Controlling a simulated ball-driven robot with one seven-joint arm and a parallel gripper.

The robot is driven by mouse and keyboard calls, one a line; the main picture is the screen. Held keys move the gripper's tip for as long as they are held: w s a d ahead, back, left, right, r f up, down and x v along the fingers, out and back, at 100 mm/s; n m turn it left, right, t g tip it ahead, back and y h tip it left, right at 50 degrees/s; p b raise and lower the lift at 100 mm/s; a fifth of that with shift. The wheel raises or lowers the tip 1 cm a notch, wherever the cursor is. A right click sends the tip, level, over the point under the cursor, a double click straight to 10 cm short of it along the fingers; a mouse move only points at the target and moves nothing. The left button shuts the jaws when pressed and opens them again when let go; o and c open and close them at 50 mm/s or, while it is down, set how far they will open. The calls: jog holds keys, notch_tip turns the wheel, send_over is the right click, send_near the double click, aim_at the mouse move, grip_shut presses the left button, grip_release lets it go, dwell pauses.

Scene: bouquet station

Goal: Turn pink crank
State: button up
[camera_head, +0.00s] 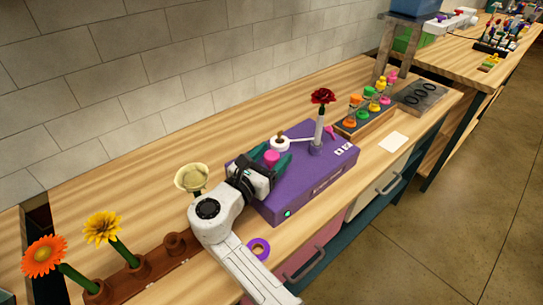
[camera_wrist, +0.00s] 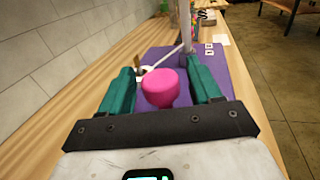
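The pink crank knob (camera_head: 271,156) stands on the purple box (camera_head: 300,195). In the wrist view the pink crank knob (camera_wrist: 160,88) sits between my two teal fingers, with a visible gap on each side. My gripper (camera_head: 272,160) is open around the knob, above the purple box (camera_wrist: 212,57). A white round piece with a brown centre (camera_head: 279,143) lies just beyond the knob on the box. A red flower (camera_head: 322,97) stands upright in a grey tube (camera_head: 319,128) at the far side of the box. The crank's arm below the knob is mostly hidden.
An orange flower (camera_head: 44,256) and a yellow flower (camera_head: 103,227) stand in a brown rack. A wooden rack (camera_head: 367,121) of colourful bottles and a white card (camera_head: 394,142) are beyond the box.

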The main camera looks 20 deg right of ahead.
jog(key=b+v, duration=0.1)
jog(key=v, duration=0.9)
jog(key=shift+s+a, duration=0.15)
jog(key=shift+a, duration=0.2)
jog(key=shift+o, duration=0.2)
jog(key=shift+f, duration=0.1)
dwell(0.4)
